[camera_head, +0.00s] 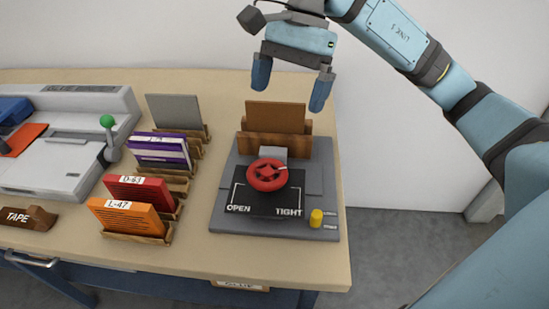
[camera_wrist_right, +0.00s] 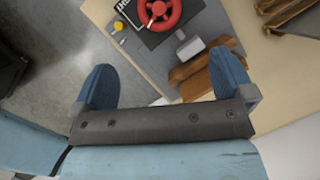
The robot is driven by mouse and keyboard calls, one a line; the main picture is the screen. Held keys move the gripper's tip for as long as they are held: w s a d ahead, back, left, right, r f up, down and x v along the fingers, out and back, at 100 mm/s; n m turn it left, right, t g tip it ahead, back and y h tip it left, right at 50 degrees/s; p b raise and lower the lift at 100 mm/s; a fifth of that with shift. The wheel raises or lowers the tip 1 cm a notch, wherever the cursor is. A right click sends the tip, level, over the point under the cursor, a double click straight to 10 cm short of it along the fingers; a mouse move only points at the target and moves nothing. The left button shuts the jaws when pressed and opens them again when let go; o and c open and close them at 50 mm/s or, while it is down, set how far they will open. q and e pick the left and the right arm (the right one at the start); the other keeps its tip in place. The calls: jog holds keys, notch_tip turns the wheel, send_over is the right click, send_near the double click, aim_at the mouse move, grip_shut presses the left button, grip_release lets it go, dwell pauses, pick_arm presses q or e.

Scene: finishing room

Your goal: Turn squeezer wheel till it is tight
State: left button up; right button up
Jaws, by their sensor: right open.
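The squeezer (camera_head: 222,213) is a grey base at the right end of the table. Its red wheel (camera_head: 267,174) sits in the middle, above a black plate marked OPEN at left and TIGHT at right. The wheel also shows at the top of the right wrist view (camera_wrist_right: 160,10). My right gripper (camera_head: 291,92) is open and empty, in the air above and behind the wheel, over the wooden holder at the back of the squeezer. The wheel is apart from its blue fingers. My left gripper is not in view.
A brown board (camera_head: 275,116) stands in the wooden holder behind the wheel. A yellow knob (camera_head: 316,218) is at the squeezer's front right corner. Wooden racks with orange (camera_head: 126,217), red and purple blocks stand left. A grey machine (camera_head: 60,160) with a green-tipped lever is farther left.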

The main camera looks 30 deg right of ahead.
aim_at(268, 170)
jog(key=b+x, duration=0.1)
jog(key=x, duration=1.1)
jog(key=shift+s+a+f+b, duration=0.1)
jog(key=shift+s+f+b, duration=0.05)
jog(key=shift+b, duration=0.25)
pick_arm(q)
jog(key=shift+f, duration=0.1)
pick_arm(e)
jog(key=shift+s+a+f, duration=0.1)
jog(key=shift+a+f, duration=0.15)
jog(key=shift+f, duration=0.35)
jog(key=shift+c, duration=0.5)
